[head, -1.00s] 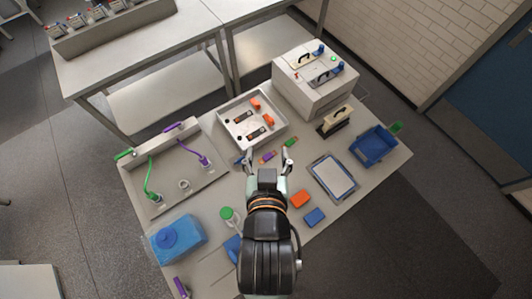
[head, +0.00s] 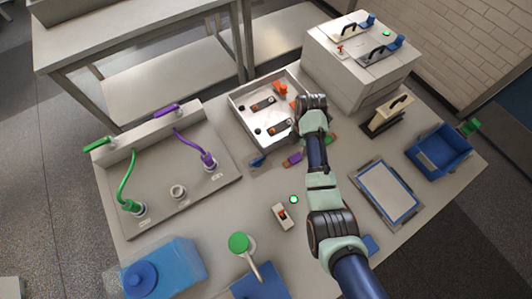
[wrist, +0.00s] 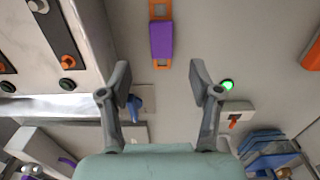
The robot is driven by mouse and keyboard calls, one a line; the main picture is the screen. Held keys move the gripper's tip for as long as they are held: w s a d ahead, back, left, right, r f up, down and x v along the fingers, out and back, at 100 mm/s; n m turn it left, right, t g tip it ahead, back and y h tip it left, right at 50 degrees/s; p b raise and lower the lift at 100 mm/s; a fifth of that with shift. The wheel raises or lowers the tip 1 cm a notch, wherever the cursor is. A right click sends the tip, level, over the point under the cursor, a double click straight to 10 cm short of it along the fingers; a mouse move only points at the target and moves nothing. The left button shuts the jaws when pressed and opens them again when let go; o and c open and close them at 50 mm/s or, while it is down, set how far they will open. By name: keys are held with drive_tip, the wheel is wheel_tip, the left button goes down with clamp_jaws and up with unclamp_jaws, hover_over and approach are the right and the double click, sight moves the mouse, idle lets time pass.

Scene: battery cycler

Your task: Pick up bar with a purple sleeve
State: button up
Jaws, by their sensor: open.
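The bar with a purple sleeve (head: 292,160) lies on the table just in front of the white tray in the head view. In the wrist view its purple sleeve (wrist: 161,41) is at the top centre, with orange bar ends above and below it. My gripper (wrist: 162,82) is open and empty. Its fingertips are apart below the sleeve in the picture, one to each side of its line, and do not touch it. In the head view my wrist hides the fingers.
The white tray (head: 240,112) with orange-knobbed parts is close by. A green-sleeved bar (head: 328,140) lies beside my arm. A blue piece (head: 257,160) lies left of the purple bar. A switch box (head: 283,216) and green light (head: 294,199) are nearer the front.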

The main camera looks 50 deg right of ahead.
sight(296, 158)
drive_tip(key=shift+a, duration=0.1)
drive_tip(key=shift+s+a+f+b, duration=0.1)
drive_tip(key=shift+f+b, duration=0.05)
drive_tip(key=shift+f, duration=0.4)
drive_tip(key=shift+s+f+b, duration=0.1)
drive_tip(key=shift+f+b, duration=0.05)
drive_tip(key=shift+f, duration=0.35)
wheel_tip(296, 158, down, 6)
drive_tip(key=shift+w+r+b, duration=0.1)
drive_tip(key=shift+r+b, duration=0.05)
drive_tip(key=shift+b, duration=1)
drive_tip(key=shift+r, duration=0.1)
clamp_jaws()
wheel_tip(296, 158, up, 20)
drive_tip(key=p, duration=0.9)
